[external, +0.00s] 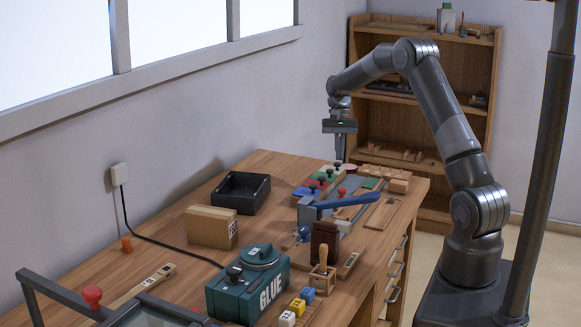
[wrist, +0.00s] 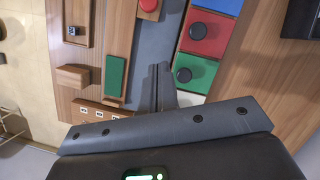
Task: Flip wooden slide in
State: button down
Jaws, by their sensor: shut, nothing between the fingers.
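A long wooden board (wrist: 90,45) with a small dark-knobbed wooden piece (wrist: 77,30), a wooden block (wrist: 73,75) and a green plate (wrist: 115,75) lies left of my gripper in the wrist view. I cannot tell which wooden part is the slide. In the external view the board (external: 385,210) is at the table's right edge, with the green plate (external: 370,183) at its far end. My gripper (external: 339,155) is shut and empty, pointing down above the far end of the table. Its fingers (wrist: 160,72) show over a grey strip between the board and coloured keys.
Coloured keys with dark knobs (external: 314,186) stand beside the grey strip. A blue lever (external: 345,200), a black tray (external: 240,192), a cardboard box (external: 211,227) and a green glue box (external: 248,295) are on the table. A wooden shelf (external: 420,112) stands behind.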

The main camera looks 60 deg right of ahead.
jog(key=x, duration=0.6)
jog(key=shift+s, duration=0.1)
jog(key=a, duration=0.1)
jog(key=s+a+f, duration=0.1)
jog(key=shift+s+a, duration=0.1)
jog(key=shift+a, duration=0.2)
jog(key=shift+s+a+f, duration=0.1)
jog(key=shift+s+a, duration=0.2)
jog(key=shift+a, duration=0.25)
jog(key=a, duration=0.7)
jog(key=shift+a, duration=0.35)
